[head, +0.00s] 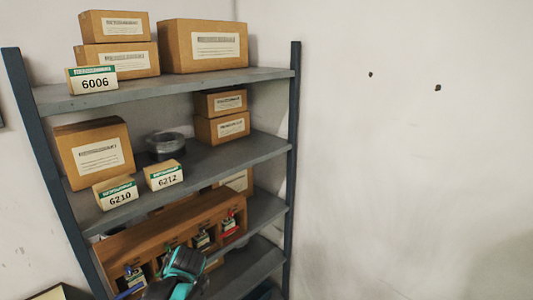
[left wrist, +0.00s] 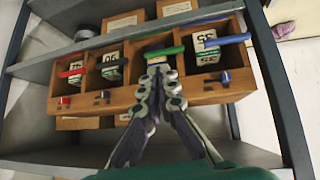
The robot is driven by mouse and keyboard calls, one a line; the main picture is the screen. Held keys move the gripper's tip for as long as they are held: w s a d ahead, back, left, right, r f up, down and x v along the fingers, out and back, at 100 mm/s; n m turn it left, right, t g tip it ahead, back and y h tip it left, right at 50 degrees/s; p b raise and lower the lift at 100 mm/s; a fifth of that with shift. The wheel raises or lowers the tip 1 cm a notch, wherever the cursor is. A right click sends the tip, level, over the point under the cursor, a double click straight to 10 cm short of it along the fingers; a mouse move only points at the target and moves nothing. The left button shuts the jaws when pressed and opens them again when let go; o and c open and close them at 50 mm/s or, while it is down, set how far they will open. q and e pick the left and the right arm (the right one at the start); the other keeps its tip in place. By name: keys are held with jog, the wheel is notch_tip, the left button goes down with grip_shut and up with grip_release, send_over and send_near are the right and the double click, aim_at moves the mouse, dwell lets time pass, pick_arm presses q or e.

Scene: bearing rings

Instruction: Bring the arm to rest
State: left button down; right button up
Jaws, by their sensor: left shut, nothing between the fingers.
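My left gripper (left wrist: 160,78) is shut and empty in the left wrist view. Its fingertips are in front of a wooden compartment rack (left wrist: 120,100), close to a green bar (left wrist: 164,51) at one compartment; I cannot tell whether they touch it. In the head view the teal and black end of my left arm (head: 182,268) shows at the bottom, over the front of the rack (head: 125,247); its fingertips are not clear there. My right gripper is in neither view.
The rack stands on a lower level of a grey shelf (head: 262,150). Small labelled boxes stand in its compartments, with red, green and blue bars in front. Boxes marked 6006 (head: 92,80), 6210 (head: 115,193) and 6212 (head: 163,176) stand higher. Right of the shelf is bare wall (head: 410,150).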

pick_arm(q)
jog(key=s+d+f+m+h+b, duration=0.1)
jog(key=s+d+f+m+h, duration=0.1)
jog(key=s+d, duration=0.4)
jog(key=s+d+f+m+h+b, duration=0.2)
jog(key=s+d+m, duration=0.4)
jog(key=s, duration=0.9)
jog(key=shift+s+f+m+h, duration=0.15)
jog(key=shift+f+m+h, duration=0.4)
jog(key=shift+f, duration=0.35)
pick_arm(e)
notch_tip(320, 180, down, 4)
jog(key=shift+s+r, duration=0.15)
